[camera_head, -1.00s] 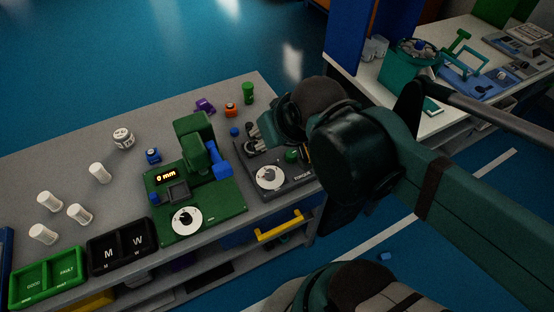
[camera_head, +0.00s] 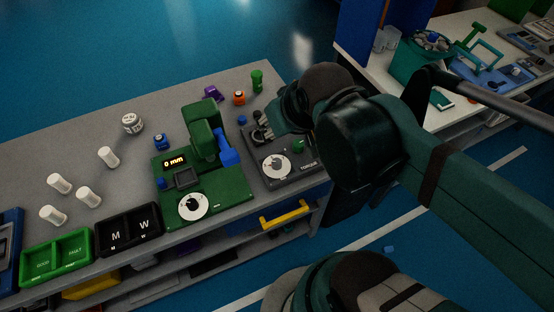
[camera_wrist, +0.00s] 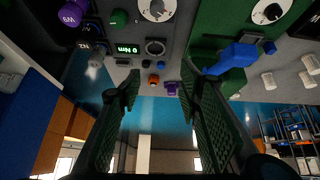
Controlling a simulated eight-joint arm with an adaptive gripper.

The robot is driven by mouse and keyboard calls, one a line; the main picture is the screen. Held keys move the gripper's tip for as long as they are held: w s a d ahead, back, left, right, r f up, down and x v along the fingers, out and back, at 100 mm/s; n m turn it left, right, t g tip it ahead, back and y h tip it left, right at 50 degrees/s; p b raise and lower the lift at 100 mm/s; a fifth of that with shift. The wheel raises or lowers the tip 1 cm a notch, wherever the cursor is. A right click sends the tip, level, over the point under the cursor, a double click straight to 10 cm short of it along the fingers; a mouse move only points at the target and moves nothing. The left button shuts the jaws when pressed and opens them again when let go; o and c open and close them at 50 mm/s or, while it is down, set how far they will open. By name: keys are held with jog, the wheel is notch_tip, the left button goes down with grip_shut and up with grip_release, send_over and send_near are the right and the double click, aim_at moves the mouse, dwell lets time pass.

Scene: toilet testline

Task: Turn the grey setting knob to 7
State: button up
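The grey device marked torque (camera_head: 305,168) stands at the right end of the bench.
The green "0 mm" device (camera_head: 235,190) with its own white dial (camera_head: 193,206) stands just left. A green cylinder (camera_head: 257,80), an orange part (camera_head: 239,97) and a purple part (camera_head: 212,92) stand behind. White cylinders (camera_head: 108,157) and sorting trays (camera_head: 128,229) are farther left.

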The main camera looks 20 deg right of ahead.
notch_tip(320, 180, down, 2)
jog(key=w+n+g+p, duration=0.1)
jog(key=w+n, duration=0.1)
jog(key=n, duration=0.1)
jog(key=n+g+p, duration=0.4)
jog(key=n+g, duration=0.1)
jog(key=n, duration=0.6)
send_over(277, 162)
jog(key=shift+f, duration=5.55)
jog(key=shift+f, duration=0.15)
jog(key=shift+f+b, duration=0.85)
jog(key=shift+f, duration=2.95)
jog(key=c, duration=0.9)
